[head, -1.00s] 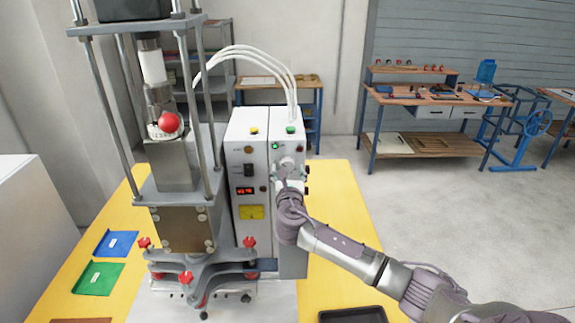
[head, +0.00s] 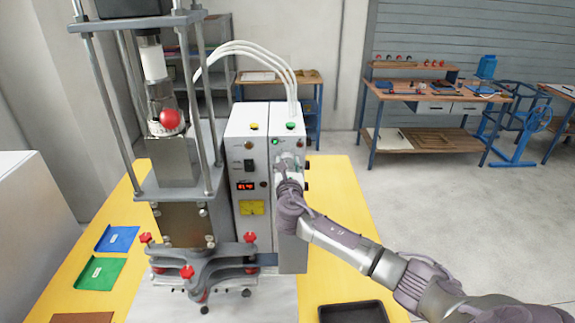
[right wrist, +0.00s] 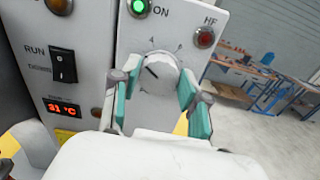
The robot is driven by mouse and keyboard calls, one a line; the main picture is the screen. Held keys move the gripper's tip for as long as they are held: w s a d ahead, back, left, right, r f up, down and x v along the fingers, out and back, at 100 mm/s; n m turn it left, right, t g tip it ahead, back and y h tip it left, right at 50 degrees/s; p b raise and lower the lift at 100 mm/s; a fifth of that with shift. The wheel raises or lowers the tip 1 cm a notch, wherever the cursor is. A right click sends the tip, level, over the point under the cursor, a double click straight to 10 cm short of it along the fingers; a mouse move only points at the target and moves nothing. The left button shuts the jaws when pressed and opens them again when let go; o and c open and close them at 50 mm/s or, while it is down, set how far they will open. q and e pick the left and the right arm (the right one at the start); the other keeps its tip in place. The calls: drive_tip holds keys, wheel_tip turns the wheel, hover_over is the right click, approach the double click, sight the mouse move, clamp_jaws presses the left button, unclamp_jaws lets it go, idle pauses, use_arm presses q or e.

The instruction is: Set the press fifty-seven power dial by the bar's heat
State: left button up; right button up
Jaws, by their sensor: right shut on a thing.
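The power dial (right wrist: 158,74) is a pale round knob with a dark pointer line aimed to the upper left, on the front of the white press control box (head: 246,130). My right gripper (right wrist: 157,92) has a teal-padded finger on each side of the dial and is shut on it. In the head view the same gripper (head: 289,165) largely hides the dial. A red temperature display (right wrist: 63,107) on the left panel seems to read about 31 °C. The press (head: 178,160) stands left of the box; I cannot single out its bar. My left gripper is not in view.
A green lamp (right wrist: 138,7) is lit above the dial and a red HF lamp (right wrist: 205,37) sits to its right. A black tray (head: 352,312) lies on the yellow table (head: 329,200) at the front. Blue (head: 117,239) and green (head: 99,273) trays lie left.

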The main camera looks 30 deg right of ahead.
drive_tip(key=m+b, duration=0.3)
drive_tip(key=m, duration=0.1)
drive_tip(key=shift+f+m, duration=0.15)
drive_tip(key=shift+m, duration=0.25)
drive_tip(key=m+b, duration=0.3)
drive_tip(key=m, duration=0.2)
drive_tip(key=shift+d, duration=0.1)
drive_tip(key=m+b, duration=0.2)
drive_tip(key=m, duration=0.4)
drive_tip(key=shift+s+f+b, duration=0.1)
drive_tip(key=shift+b, duration=0.3)
drive_tip(key=m+b, duration=0.1)
drive_tip(key=m, duration=0.2)
drive_tip(key=shift+b, duration=0.35)
drive_tip(key=shift+m+b, duration=0.45)
drive_tip(key=shift+m, duration=0.75)
